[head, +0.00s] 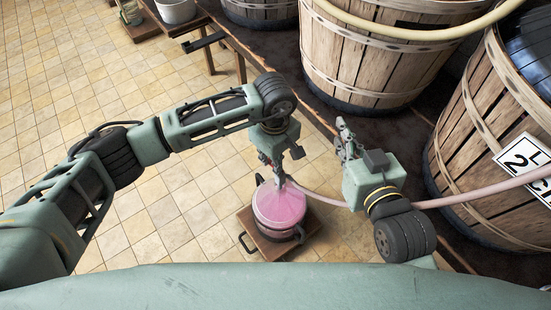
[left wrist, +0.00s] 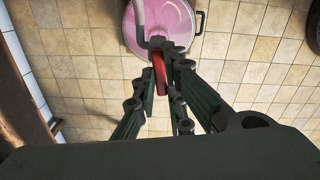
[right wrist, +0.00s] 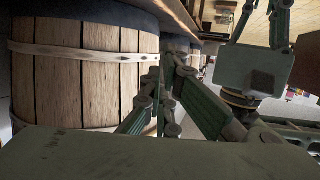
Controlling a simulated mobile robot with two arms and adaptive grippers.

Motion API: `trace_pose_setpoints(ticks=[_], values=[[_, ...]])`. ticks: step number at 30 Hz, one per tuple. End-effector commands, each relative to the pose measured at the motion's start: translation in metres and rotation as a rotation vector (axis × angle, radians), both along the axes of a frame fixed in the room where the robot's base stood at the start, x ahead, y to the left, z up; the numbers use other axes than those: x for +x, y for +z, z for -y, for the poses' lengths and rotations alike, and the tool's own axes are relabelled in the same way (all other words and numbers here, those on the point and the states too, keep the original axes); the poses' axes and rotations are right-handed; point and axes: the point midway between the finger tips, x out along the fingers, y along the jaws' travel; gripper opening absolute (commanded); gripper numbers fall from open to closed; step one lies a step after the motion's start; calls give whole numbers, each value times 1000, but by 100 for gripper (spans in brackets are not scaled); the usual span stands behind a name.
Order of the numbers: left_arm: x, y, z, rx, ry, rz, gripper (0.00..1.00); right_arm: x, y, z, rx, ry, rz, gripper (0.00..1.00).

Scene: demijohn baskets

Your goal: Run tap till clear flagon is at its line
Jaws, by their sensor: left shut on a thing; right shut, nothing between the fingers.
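A wide round vessel with pink contents (head: 279,207), which I take for the clear flagon, stands below my left gripper. It also shows in the left wrist view (left wrist: 172,22). I cannot make out a fill line on it. My left gripper (head: 277,178) is shut on a slim red piece (left wrist: 160,76), apparently the tap's lever. A pink hose (head: 325,199) runs in from the right to this spot. My right gripper (head: 344,142) is shut and empty, up and right of the vessel.
The vessel stands on a square wooden base (head: 316,223) with dark handles. Big wooden tubs (head: 365,65) stand at the back and right, one with a label plate (head: 524,163). A wooden rail (head: 285,88) edges them. A white bucket (head: 176,10) is at the back. Tiled floor at left is clear.

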Motion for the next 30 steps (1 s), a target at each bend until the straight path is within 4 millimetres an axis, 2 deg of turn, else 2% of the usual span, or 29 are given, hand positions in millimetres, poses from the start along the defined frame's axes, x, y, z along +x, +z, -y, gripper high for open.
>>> trace_pose_setpoints(ticks=[9,20,21,27,30], values=[[-3,1,-4,1,249,2,0,3,9,-2,11,3,43,0],[-4,1,-4,0,273,1,0,3,9,-2,12,4,44,0],[-4,1,-4,0,273,1,13,3,9,-2,12,4,43,0],[-4,0,-4,0,272,1,30,3,9,-3,11,4,42,0],[-4,0,-4,1,271,1,30,3,9,-3,11,4,42,0]])
